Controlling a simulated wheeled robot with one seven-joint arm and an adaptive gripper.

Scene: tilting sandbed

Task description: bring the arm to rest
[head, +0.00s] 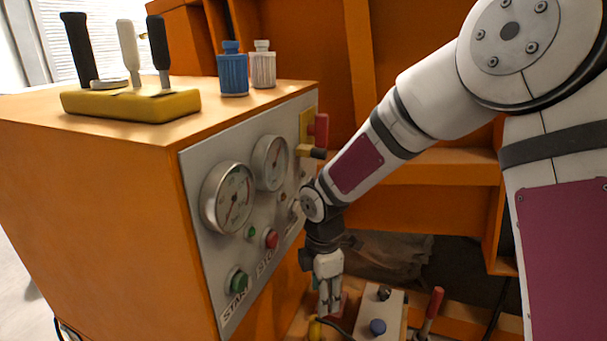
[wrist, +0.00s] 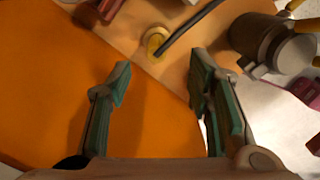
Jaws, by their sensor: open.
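My gripper (head: 329,300) hangs at the end of my arm, pointing down, in front of the right end of the cabinet's grey panel in the head view. In the wrist view my gripper (wrist: 160,88) is open, with its two green-padded fingers apart and nothing between them. Below it lies an orange surface with a lighter tan strip. A yellow round part (wrist: 155,41) with a dark cable sits beyond the fingertips. In the head view the fingertips are close to a small red part and a yellow part, and I cannot tell whether they touch.
The orange cabinet (head: 90,190) bears gauges (head: 228,198), a green START button (head: 238,281), a red button (head: 271,239) and a yellow lever block (head: 130,104). A white control box (head: 379,314) and a red-handled lever (head: 432,308) stand right of my gripper. A dark cylinder (wrist: 270,45) is nearby.

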